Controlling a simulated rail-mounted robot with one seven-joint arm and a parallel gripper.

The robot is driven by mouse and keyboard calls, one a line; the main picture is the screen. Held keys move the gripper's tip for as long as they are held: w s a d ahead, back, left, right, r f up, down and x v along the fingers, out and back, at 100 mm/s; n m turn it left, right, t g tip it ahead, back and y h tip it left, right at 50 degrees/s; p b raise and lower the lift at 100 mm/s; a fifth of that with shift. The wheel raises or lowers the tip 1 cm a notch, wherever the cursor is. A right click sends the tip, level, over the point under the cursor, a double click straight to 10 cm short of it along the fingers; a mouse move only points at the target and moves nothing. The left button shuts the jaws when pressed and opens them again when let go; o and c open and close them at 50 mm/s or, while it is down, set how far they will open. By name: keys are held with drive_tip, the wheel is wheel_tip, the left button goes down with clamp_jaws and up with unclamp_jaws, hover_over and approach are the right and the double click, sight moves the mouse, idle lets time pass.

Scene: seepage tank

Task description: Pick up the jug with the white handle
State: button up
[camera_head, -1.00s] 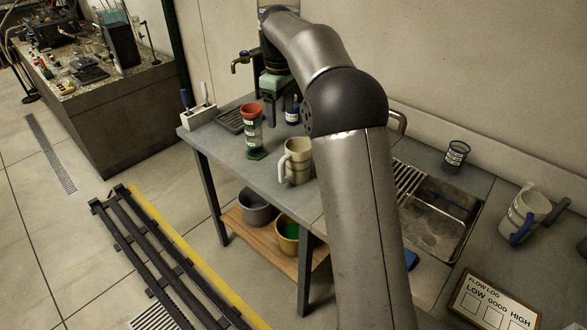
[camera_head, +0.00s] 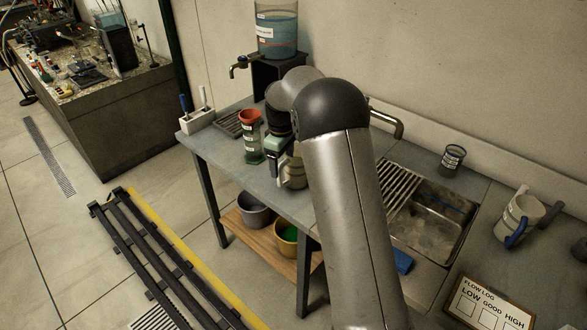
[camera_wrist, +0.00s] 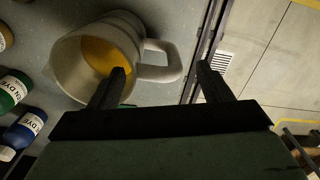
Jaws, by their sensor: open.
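The jug with the white handle (camera_head: 293,175) stands on the grey bench, partly hidden by my gripper and arm in the head view. In the wrist view I look down into the cream jug (camera_wrist: 70,62); its inner floor looks yellow-orange and its handle (camera_wrist: 172,62) points right. My gripper (camera_wrist: 161,70) is open and empty. Its left fingertip overlaps the jug's rim in the picture and its right fingertip is right of the handle, so the handle appears between them. I cannot tell the height gap. In the head view, my gripper (camera_head: 275,160) is beside the jug.
A red-topped, green-based container (camera_head: 251,138) stands left of my gripper. Dye bottles (camera_wrist: 14,88) lie left of the jug in the wrist view. A blue-handled jug (camera_head: 518,220) stands right of the sink (camera_head: 440,215). A tank (camera_head: 277,32) stands at the back. The bench's front edge is close.

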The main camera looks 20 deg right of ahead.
drive_tip(key=shift+f, duration=0.35)
drive_tip(key=c, duration=1.5)
drive_tip(key=shift+r, duration=0.2)
